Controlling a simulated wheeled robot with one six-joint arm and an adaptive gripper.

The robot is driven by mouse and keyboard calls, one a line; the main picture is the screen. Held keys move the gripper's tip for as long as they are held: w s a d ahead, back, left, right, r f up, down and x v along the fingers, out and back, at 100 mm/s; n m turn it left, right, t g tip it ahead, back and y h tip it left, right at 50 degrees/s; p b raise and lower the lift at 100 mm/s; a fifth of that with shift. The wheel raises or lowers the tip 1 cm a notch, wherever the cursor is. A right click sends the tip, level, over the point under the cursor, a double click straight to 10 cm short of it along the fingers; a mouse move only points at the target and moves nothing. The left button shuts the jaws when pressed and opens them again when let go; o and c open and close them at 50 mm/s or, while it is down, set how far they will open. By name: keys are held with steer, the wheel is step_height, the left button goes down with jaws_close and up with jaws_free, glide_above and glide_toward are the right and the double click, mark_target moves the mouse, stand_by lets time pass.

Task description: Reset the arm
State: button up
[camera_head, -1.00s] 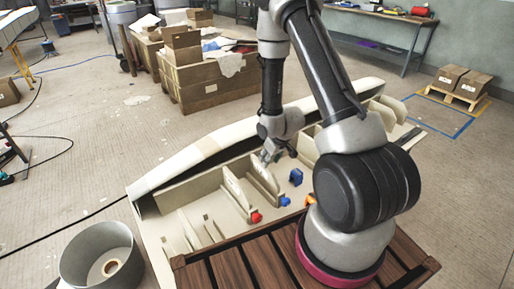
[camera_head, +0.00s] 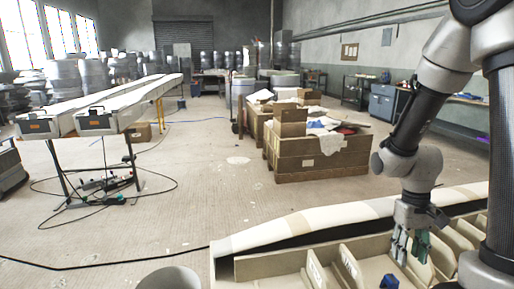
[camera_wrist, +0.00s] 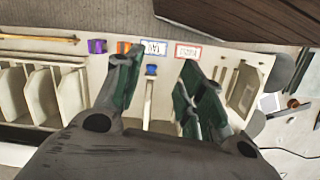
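My arm is bent, with the forearm coming down from the upper right. A blue clamp-like piece (camera_head: 389,282) sits in the mould below the gripper in the head view.
A wooden crate (camera_head: 318,160) with boxes and cloth stands behind the mould. A grey bucket (camera_head: 168,278) is at the front. Open floor (camera_head: 190,190) lies between them.

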steer(key=s+a+r+t, duration=0.1)
steer(key=s+r+t, duration=0.2)
steer(key=r, duration=0.8)
steer(key=s+a+r+t, duration=0.1)
steer(key=s+r+t, duration=0.2)
steer(key=s+r, duration=0.3)
step_height(320, 180, up, 5)
steer(key=shift+a+f+t, duration=0.1)
steer(key=shift+a+t, duration=0.2)
steer(key=shift+a, duration=0.05)
